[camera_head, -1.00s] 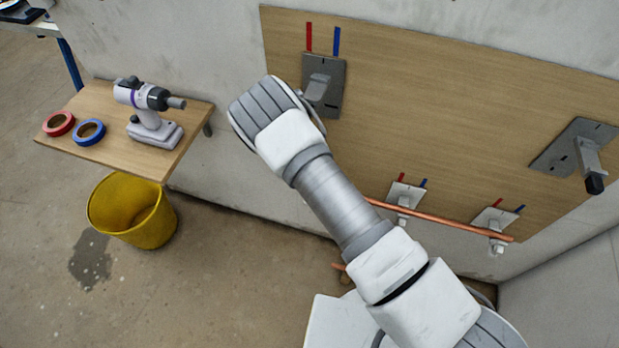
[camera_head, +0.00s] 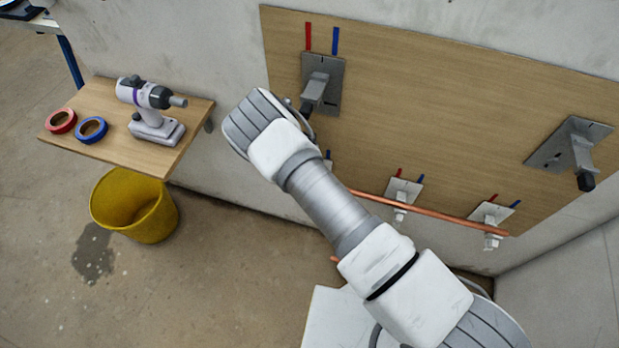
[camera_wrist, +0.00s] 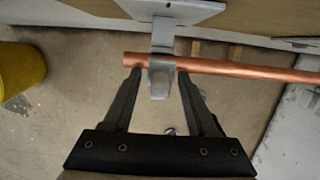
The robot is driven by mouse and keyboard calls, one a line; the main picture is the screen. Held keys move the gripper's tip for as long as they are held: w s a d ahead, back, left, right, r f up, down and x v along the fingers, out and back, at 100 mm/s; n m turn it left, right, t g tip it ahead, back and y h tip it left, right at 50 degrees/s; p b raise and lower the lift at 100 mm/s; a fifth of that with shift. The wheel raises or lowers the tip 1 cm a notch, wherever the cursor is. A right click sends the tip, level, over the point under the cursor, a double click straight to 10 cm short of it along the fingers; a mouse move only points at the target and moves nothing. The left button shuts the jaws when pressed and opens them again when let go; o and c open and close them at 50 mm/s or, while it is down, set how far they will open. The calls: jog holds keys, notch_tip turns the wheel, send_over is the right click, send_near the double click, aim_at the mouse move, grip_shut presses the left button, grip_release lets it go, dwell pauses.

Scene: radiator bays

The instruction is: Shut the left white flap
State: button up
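In the wrist view, a pale grey-white clip (camera_wrist: 162,45) comes out from its wall plate (camera_wrist: 195,8) and meets the copper pipe (camera_wrist: 235,70). A short flap-like piece (camera_wrist: 159,84) hangs at the pipe, near its left end. My gripper (camera_wrist: 160,76) is open, with one dark finger on each side of this piece. Small gaps show between the fingers and the piece; I cannot tell whether the flap is fully closed. In the head view, my arm hides the gripper and most of this left clip; only a bit of its plate (camera_head: 328,163) shows.
Two more white clips, middle (camera_head: 402,194) and right (camera_head: 491,222), sit along the pipe. Larger grey brackets (camera_head: 322,80) (camera_head: 572,143) stick out from the wooden board (camera_head: 430,100) above. A shelf (camera_head: 95,105) with a drill and tape rolls, and a yellow bucket (camera_head: 135,205), are left.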

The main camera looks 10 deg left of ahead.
jog(key=shift+f+t+b, duration=0.2)
jog(key=shift+t+b, duration=0.3)
jog(key=shift+b, duration=1.1)
jog(key=shift+b, duration=0.4)
